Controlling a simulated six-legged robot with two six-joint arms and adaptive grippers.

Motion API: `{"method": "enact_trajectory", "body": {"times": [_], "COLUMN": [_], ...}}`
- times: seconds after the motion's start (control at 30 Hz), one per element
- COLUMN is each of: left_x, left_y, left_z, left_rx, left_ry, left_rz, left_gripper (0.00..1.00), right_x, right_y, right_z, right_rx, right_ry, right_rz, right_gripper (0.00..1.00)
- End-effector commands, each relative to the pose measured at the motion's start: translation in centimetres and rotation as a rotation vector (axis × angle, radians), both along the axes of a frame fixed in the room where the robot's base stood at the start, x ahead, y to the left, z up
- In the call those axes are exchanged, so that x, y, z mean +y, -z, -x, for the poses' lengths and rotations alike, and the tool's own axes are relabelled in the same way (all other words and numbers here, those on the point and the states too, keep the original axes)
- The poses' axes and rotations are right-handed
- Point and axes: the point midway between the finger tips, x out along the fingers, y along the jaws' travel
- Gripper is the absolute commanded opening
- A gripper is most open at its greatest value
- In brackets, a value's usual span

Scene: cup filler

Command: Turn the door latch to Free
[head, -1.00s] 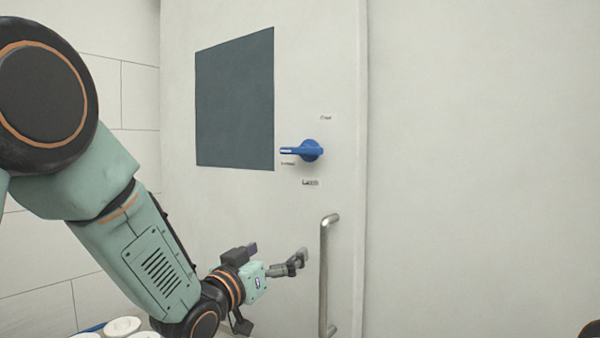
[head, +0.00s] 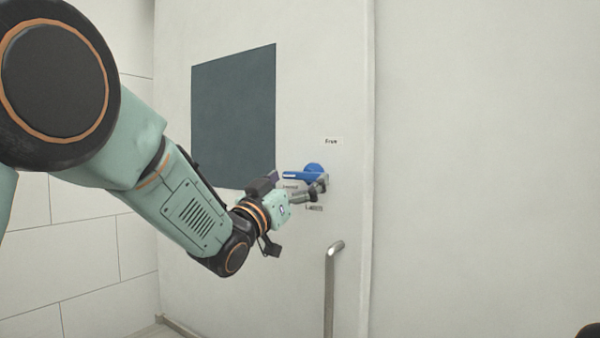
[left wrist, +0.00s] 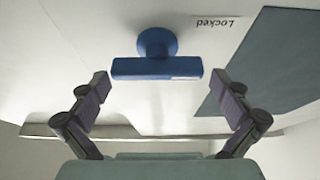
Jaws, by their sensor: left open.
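The blue door latch (head: 303,175) sits on the white door, its handle pointing left and lying level. In the left wrist view the latch handle (left wrist: 156,69) spans crosswise beyond the fingertips, with its round hub behind it. My left gripper (head: 322,184) is open at the latch, partly covering its lower side in the head view. In the left wrist view the open fingers (left wrist: 163,85) stand on either side of the handle, apart from it. A "Free" label (head: 332,141) is above the latch. My right gripper is not in view.
A vertical metal door handle (head: 330,290) stands below the latch. A dark window panel (head: 233,115) is left of it on the door. The wall to the right is bare and clear.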

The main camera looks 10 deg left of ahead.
Motion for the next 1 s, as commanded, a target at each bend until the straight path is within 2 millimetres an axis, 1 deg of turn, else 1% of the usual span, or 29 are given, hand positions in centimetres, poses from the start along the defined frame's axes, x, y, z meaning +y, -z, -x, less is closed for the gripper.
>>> {"method": "enact_trajectory", "body": {"times": [0.03,0.1,0.2,0.47,0.57,0.9,0.93,1.0], "left_x": [0.0,-0.1,-0.2,-0.2,-0.2,-0.2,-0.2,-0.2], "left_y": [-0.2,-0.3,-0.5,-0.5,-0.5,-0.5,-0.5,-0.5], "left_z": [-0.5,-1.0,-1.4,-1.6,-1.6,-1.5,-1.5,-1.5], "left_rx": [0.002,0.004,0.003,0.004,0.003,0.002,0.002,0.002], "left_ry": [-0.006,-0.007,-0.006,-0.004,-0.004,-0.003,-0.003,-0.004], "left_rz": [0.002,0.004,0.005,0.002,0.003,0.002,0.002,0.001], "left_gripper": [1.0,1.0,1.0,1.0,0.93,0.64,0.63,0.63], "right_x": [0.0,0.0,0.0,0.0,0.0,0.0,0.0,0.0], "right_y": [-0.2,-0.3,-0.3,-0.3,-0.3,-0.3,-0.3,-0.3], "right_z": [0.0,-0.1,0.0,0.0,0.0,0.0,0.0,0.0], "right_rx": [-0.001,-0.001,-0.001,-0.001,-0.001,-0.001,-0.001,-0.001], "right_ry": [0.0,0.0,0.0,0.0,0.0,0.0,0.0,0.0], "right_rz": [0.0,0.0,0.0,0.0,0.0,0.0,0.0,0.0], "right_gripper": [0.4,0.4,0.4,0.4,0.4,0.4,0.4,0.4]}}
